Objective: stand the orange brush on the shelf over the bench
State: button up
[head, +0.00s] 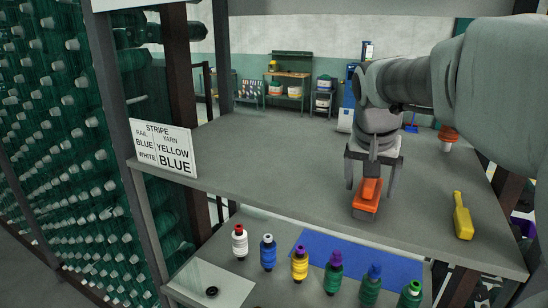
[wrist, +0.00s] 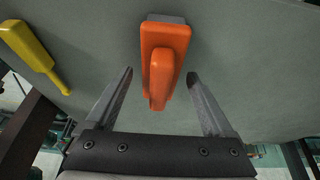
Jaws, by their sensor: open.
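The orange brush (head: 367,195) is on the grey shelf (head: 260,165), near its front edge and right of its middle. The shelf lies above the bench (head: 200,285). The wrist view shows the brush's orange block and handle (wrist: 163,50), with a strip of grey bristles at its far side. My gripper (head: 371,184) is open over the brush. In the wrist view my gripper's two fingers (wrist: 160,75) are spread to either side of the handle, with gaps on both sides. Whether the bristles bear flat on the shelf is hard to tell.
A yellow brush (head: 462,217) lies on the shelf to the right. An orange-topped item (head: 447,138) stands farther back. A lettered sign (head: 163,148) stands at the shelf's left end. Several yarn cones (head: 300,263) and a blue mat (head: 395,262) are below. The shelf's left and middle are clear.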

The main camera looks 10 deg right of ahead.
jog(key=v, duration=1.1)
jog(key=s+a+f+n+t+y, duration=0.1)
jog(key=s+a+f+n, duration=0.2)
jog(key=s+f, duration=0.4)
jog(key=s+a+f+n+t+y, duration=0.1)
jog(key=s+a+f+n, duration=0.2)
jog(key=s+a+f, duration=0.3)
notch_tip(320, 180, down, 4)
jog(key=shift+s+a+r+n+y+b, duration=0.15)
jog(key=shift+s+n+y+b, duration=0.25)
jog(key=shift+s, duration=0.6)
notch_tip(320, 180, down, 2)
jog(key=shift+f+b, duration=0.1)
jog(key=shift+b, duration=0.85)
jog(key=shift+a, duration=0.15)
